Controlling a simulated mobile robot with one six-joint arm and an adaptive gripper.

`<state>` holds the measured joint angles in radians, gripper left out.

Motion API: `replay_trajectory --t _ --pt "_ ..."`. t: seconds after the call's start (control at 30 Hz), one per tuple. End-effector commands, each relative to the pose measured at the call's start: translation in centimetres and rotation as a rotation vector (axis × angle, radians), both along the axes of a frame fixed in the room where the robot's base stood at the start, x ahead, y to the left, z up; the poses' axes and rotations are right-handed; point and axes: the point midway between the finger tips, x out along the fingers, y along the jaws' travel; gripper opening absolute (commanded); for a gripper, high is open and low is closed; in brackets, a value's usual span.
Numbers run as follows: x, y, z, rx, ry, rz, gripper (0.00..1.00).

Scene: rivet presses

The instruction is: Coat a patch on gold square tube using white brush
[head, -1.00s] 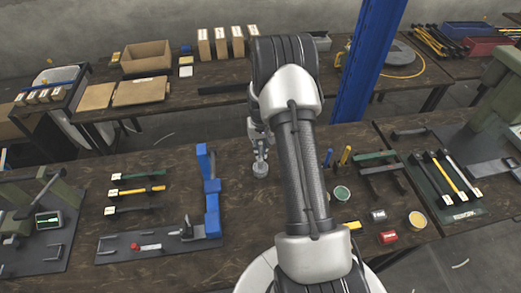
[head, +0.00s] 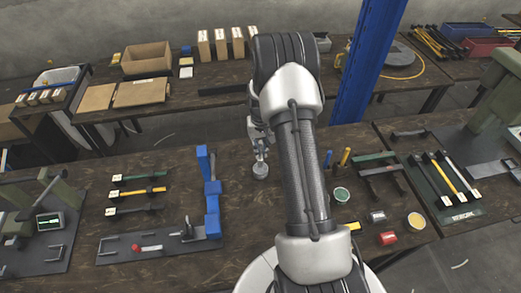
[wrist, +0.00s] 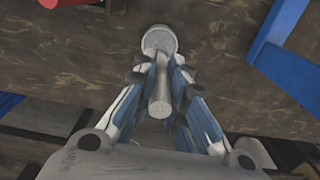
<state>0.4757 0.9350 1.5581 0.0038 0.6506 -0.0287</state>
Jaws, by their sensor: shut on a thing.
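My gripper (head: 260,151) reaches down over the middle of the near bench. In the wrist view my gripper (wrist: 160,82) is shut on a pale grey-white upright handle, which seems to be the white brush (wrist: 160,103). A round pale base (wrist: 159,38) shows at the handle's far end; it also shows in the head view (head: 260,171), at or just above the bench top. I cannot tell whether it touches. A yellow bar (head: 143,191) lies between a green and a dark bar at the left. Another yellow bar (head: 451,175) lies at the right. I cannot tell which is the gold square tube.
A blue upright frame (head: 212,200) stands left of my gripper. Blue (head: 327,158) and yellow (head: 345,156) handles stand right of my arm, near open green (head: 341,195) and yellow (head: 417,220) pots. A blue post (head: 368,65) rises behind.

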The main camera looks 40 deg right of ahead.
Motion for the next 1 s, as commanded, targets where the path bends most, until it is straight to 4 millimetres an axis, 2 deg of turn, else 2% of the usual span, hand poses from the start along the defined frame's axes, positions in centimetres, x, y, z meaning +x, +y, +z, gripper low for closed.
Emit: replay_trajectory --t 0.1,0.6,1.0 --pt "0.0 0.0 1.3 -0.001 -0.002 0.000 0.00" --pt "0.1 0.0 5.3 -0.001 -0.002 0.000 0.00" --pt "0.0 0.0 5.4 0.000 -0.001 0.000 0.00"
